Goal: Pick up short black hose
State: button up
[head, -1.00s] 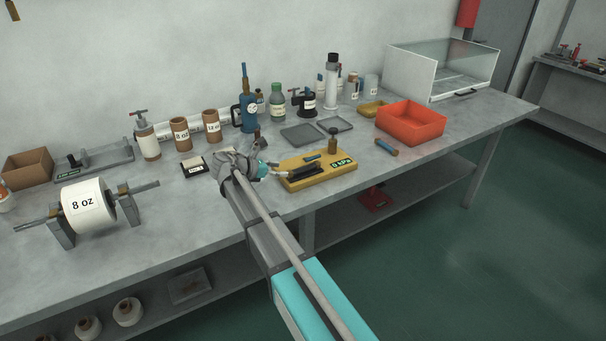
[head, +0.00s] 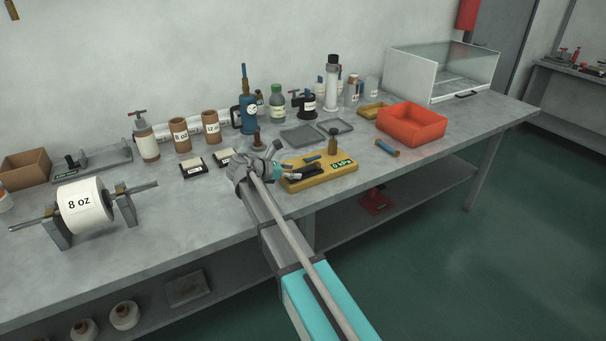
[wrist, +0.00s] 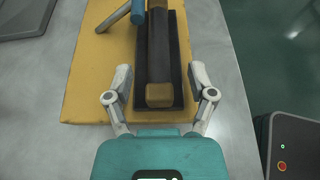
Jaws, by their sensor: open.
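The short black hose (wrist: 160,45), a dark bar with a brass-coloured end, lies in a black cradle (wrist: 181,80) on a yellow board (wrist: 90,85) in the wrist view. My gripper (wrist: 160,82) is open, with one finger on each side of the hose's brass end. The fingers look apart from the hose; their height above the board is hard to tell. In the head view my gripper (head: 288,171) is at the left end of the yellow board (head: 325,177) and partly hides the hose and cradle.
A blue piece (wrist: 138,12) and a grey bar lie on the board left of the cradle. A brown bottle (head: 333,143) stands behind it. A blue-and-brown tube (head: 387,148) and an orange bin (head: 411,123) are to the right. The bench front right of the board is clear.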

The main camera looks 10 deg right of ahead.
jog(key=shift+w+d+f, duration=0.1)
jog(key=shift+d+f, duration=0.05)
jog(key=shift+d, duration=0.2)
dwell(0.3)
grip_shut()
